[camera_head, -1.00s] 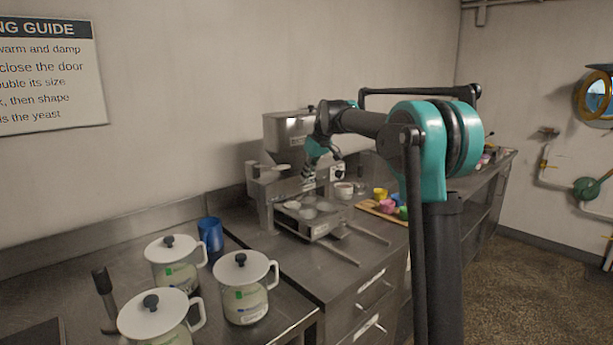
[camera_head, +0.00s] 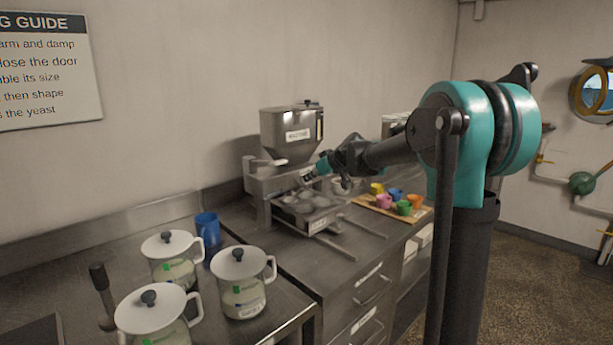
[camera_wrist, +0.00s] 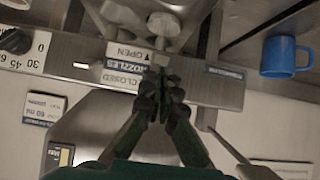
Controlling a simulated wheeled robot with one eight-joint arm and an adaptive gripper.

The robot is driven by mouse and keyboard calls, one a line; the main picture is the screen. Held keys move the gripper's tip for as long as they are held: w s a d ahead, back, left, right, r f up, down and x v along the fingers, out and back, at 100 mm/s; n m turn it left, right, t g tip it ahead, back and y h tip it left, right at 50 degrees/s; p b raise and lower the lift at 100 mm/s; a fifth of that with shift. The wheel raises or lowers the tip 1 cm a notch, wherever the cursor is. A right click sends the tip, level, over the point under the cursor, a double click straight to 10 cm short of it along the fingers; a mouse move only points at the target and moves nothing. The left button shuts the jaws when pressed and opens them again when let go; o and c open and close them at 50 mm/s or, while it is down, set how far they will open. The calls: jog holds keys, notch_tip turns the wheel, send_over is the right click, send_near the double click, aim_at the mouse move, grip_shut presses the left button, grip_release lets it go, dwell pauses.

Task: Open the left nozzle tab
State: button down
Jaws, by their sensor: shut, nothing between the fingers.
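The steel depositor (camera_head: 290,135), with a hopper on top, stands against the back wall in the head view. In the wrist view its front panel appears upside down, with a NOZZLES label (camera_wrist: 140,72) and OPEN and CLOSED markings (camera_wrist: 122,78). My gripper (camera_wrist: 165,86) is shut, its fingertips close together beside these labels; I cannot tell whether they touch the panel. In the head view my gripper (camera_head: 309,177) is at the depositor's front, above the tray. I cannot make out the left nozzle tab; the fingers cover part of the panel.
A muffin tray (camera_head: 318,222) sits under the depositor on rails that stick out forward. A blue mug (camera_head: 208,229) and several white lidded jugs (camera_head: 238,264) stand to the left. Colored cups (camera_head: 404,207) stand on a board (camera_head: 425,213) to the right.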

jog(key=shift+r, duration=0.2)
jog(key=shift+r, duration=0.7)
